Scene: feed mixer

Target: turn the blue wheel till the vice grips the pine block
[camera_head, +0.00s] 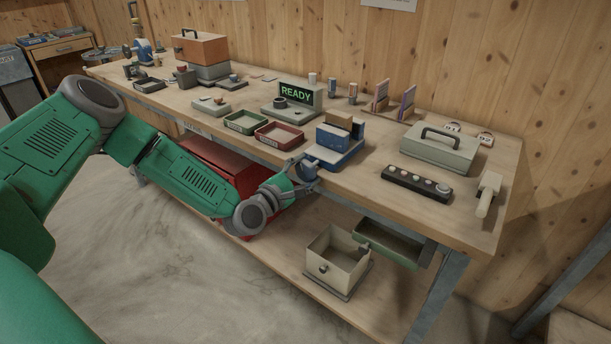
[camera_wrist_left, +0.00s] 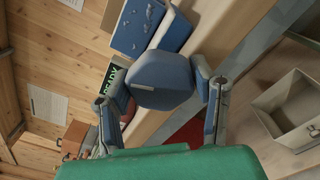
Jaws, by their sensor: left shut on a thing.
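The blue vice (camera_head: 342,141) stands at the front edge of the workbench; its blue body also shows at the top of the left wrist view (camera_wrist_left: 137,25). The tan pine block (camera_head: 339,119) sits upright at the vice's top. I cannot tell whether the jaws touch it. The blue wheel (camera_wrist_left: 161,80) faces my left wrist camera at the bench's front side. My left gripper (camera_head: 303,171) is shut on the wheel, one finger on each side of its rim. In the head view, the gripper mostly hides the wheel. My right gripper is not in view.
A red tray (camera_head: 279,135) and a green tray (camera_head: 246,121) lie left of the vice. A READY display (camera_head: 296,93) stands behind. A grey-green toolbox (camera_head: 440,148) and a black button strip (camera_head: 416,184) are to the right. An open green drawer (camera_head: 392,243) hangs below the bench.

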